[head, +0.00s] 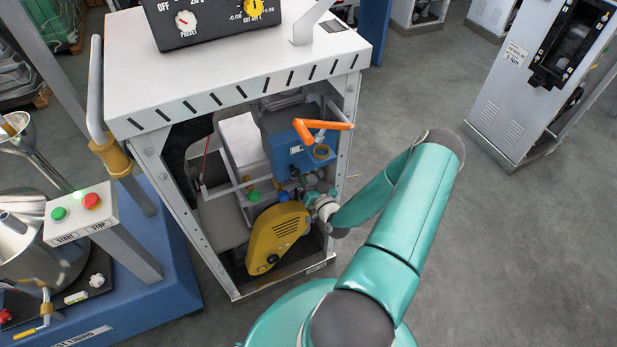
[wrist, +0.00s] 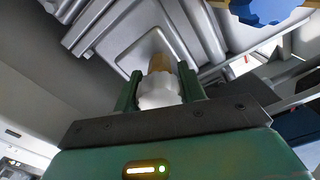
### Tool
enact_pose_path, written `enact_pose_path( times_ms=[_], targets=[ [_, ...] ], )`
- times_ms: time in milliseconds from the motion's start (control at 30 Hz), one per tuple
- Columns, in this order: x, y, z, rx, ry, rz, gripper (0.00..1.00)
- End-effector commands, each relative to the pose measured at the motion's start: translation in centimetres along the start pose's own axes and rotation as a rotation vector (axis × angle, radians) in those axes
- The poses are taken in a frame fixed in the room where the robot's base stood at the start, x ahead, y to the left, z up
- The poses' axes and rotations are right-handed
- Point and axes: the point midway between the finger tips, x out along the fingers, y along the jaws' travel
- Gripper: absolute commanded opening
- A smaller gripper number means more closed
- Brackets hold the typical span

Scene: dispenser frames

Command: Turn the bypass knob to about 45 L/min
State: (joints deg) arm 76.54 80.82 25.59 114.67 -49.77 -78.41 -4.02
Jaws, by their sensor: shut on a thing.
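A white ribbed knob on a brass stem, which I take to be the bypass knob (wrist: 158,94), sits between the two green fingers of my gripper (wrist: 160,90) in the wrist view. The fingers are shut on it, one on each side. In the head view my gripper (head: 316,198) reaches into the open side of the white dispenser cabinet (head: 240,62), next to the yellow pump housing (head: 276,236). The knob cannot be made out there. No flow scale or L/min reading is legible in either view.
A blue block (head: 290,150) with an orange handle (head: 322,128) is above my gripper inside the cabinet. The cabinet's frame post (head: 346,135) stands close beside my arm. A START/STOP box (head: 80,213) is at the left.

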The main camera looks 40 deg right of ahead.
Motion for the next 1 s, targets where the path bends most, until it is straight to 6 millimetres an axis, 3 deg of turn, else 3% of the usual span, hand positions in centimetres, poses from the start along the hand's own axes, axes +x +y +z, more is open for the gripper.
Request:
enact_pose_path(
  times_ms=[1000],
  targets=[
    [0.01,-0.1,-0.13,0.962,0.002,0.0,0.18]
  ],
)
